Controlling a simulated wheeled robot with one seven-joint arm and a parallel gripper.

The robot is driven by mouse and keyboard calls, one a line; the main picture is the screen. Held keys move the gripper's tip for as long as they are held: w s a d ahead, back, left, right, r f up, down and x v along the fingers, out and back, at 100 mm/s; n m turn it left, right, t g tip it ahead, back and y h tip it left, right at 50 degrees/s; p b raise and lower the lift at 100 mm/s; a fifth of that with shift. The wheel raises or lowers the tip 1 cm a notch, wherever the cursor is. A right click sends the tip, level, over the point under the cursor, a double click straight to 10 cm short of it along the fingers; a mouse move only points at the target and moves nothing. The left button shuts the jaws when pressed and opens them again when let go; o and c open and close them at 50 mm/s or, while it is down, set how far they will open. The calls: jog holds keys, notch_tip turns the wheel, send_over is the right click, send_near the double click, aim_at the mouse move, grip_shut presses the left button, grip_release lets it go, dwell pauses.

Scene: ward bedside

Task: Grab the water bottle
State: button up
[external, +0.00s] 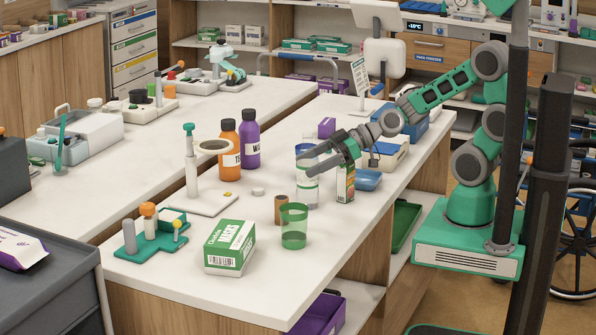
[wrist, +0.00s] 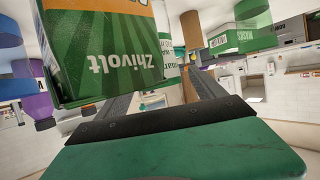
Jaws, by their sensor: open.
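A clear bottle with a blue band near its top and a pale green-and-white label, which I take to be the water bottle (external: 307,192), stands upright on the white counter. My gripper (external: 308,161) is open at the bottle's upper part, and its dark fingers overlap it in the external view. In the wrist view, which is upside down, a green-and-white label (wrist: 170,72) shows beyond and between the fingers of my gripper (wrist: 168,85). I cannot tell whether the fingers touch the bottle. The near carton hides part of it there.
A green-and-orange carton (external: 345,183) stands close beside the bottle, under my gripper, and looms large in the wrist view (wrist: 105,55). A brown tube (external: 281,209), green cup (external: 293,226) and box of masks (external: 230,246) stand nearer the front. Orange (external: 229,155) and purple (external: 250,140) bottles stand left.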

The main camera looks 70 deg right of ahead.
aim_at(298, 168)
jog(key=x, duration=0.4)
jog(key=shift+r, duration=0.1)
jog(key=shift+c, duration=0.6)
grip_shut()
